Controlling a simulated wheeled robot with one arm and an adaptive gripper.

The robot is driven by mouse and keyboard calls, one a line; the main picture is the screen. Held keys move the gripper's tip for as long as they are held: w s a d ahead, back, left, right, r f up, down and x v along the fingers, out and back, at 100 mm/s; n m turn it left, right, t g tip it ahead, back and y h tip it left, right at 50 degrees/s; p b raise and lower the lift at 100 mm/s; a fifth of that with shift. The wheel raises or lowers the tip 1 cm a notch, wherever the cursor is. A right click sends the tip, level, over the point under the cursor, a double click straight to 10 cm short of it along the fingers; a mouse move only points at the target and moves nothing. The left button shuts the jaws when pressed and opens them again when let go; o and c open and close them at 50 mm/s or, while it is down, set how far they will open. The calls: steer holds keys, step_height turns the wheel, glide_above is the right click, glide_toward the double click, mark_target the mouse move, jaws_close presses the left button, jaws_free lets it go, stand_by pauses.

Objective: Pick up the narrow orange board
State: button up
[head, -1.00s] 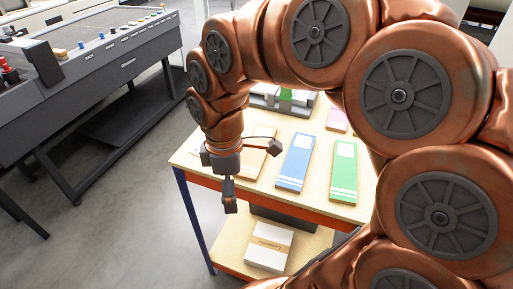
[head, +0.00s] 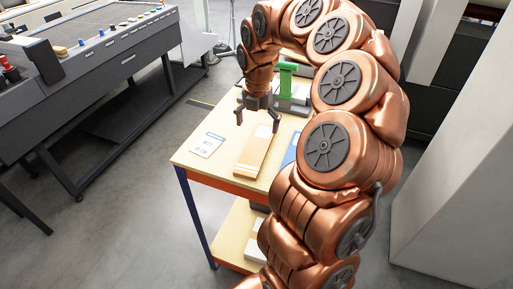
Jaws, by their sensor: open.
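The narrow orange board (head: 252,158) lies flat on the light wooden table top, left of the blue board (head: 290,151). It is a pale orange-brown strip with a lighter band near its front end. My gripper (head: 257,127) points down over the far end of the orange board. Its two fingers are spread apart with nothing between them. I cannot tell how high the fingertips are above the board. My arm hides most of the blue board and the right part of the table.
A printed card (head: 207,145) lies left of the orange board. A green and grey device (head: 287,85) stands at the table's back, close behind my gripper. A grey machine (head: 100,65) stands to the left, and a pale cabinet (head: 455,170) to the right. The table's front left corner is clear.

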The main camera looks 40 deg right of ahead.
mark_target(257, 147)
steer(key=shift+d+f, duration=0.25)
steer(key=shift+f, duration=0.25)
steer(key=shift+w+a+f+p, duration=0.1)
steer(key=shift+f+p, duration=0.65)
steer(key=shift+f, duration=1)
steer(key=shift+a+f+p, duration=0.1)
steer(key=shift+f+p, duration=0.65)
steer(key=shift+f, duration=0.95)
steer(key=c, duration=1.2)
steer(key=shift+w+r+b, duration=0.1)
steer(key=shift+r+b, duration=0.8)
steer(key=shift+r, duration=0.7)
steer(key=shift+s+r, duration=0.15)
steer(key=shift+s, duration=0.05)
steer(key=s+b, duration=0.1)
steer(key=s, duration=0.3)
steer(key=s+a+b, duration=0.1)
steer(key=s+b, duration=0.1)
steer(key=s, duration=0.3)
steer(key=s+r+b, duration=0.1)
steer(key=s, duration=0.3)
steer(key=shift+s+a+r+b, duration=0.1)
steer(key=shift+s+a+b, duration=0.1)
steer(key=shift+s+b, duration=0.15)
steer(key=shift+s+r, duration=0.2)
steer(key=shift+s, duration=0.75)
